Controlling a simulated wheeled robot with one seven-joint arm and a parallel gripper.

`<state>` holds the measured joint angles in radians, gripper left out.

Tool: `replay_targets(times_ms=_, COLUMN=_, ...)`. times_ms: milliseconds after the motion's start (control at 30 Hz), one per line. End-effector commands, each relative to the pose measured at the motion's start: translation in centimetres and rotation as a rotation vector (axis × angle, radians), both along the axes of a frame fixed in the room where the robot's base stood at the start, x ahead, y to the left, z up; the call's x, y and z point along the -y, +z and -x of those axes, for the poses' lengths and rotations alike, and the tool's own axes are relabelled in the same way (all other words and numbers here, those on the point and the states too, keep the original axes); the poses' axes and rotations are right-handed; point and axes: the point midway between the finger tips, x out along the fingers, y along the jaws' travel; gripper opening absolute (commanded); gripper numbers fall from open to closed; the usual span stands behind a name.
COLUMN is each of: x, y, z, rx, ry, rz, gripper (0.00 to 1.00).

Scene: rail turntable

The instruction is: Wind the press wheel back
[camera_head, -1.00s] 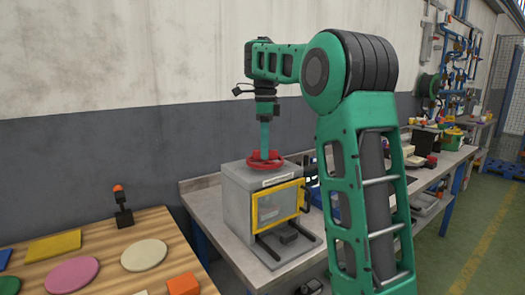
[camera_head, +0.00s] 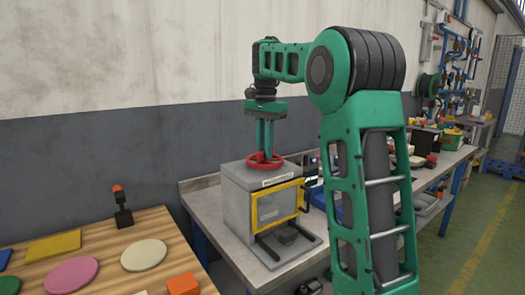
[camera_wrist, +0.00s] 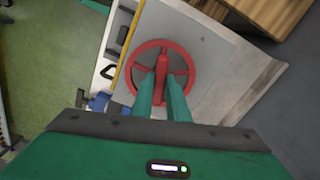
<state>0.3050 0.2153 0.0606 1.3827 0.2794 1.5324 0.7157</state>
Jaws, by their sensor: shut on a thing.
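The red press wheel (camera_head: 264,162) lies flat on top of the grey press box (camera_head: 237,190). The box has a yellow-framed clear door (camera_head: 277,203) on its front. My gripper (camera_head: 265,148) points straight down over the wheel, its two green fingers reaching the wheel. In the wrist view the fingertips (camera_wrist: 162,82) are shut on a red part near the middle of the wheel, and the round rim (camera_wrist: 190,58) shows around them. The exact part between the fingertips is partly hidden by the fingers.
The press stands on a grey bench (camera_head: 205,198) against the wall. A wooden table (camera_head: 110,255) with coloured flat shapes is at the left. Several small items crowd the bench behind my arm at right. The green floor (camera_head: 470,235) at right is clear.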

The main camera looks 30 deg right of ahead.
Motion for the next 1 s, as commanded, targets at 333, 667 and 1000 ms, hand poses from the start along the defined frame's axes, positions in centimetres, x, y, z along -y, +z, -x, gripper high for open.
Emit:
replay_targets(times_ms=333, x=0.13, y=0.13, z=-0.27, rx=0.009, ry=0.33, rz=0.005, gripper=0.0)
replay_targets(times_ms=667, x=0.02, y=0.08, z=-0.28, rx=0.008, ry=0.645, rz=0.005, gripper=0.0)
replay_targets(times_ms=1000, x=-0.05, y=0.02, z=-0.28, rx=0.007, ry=0.969, rz=0.004, gripper=0.0)
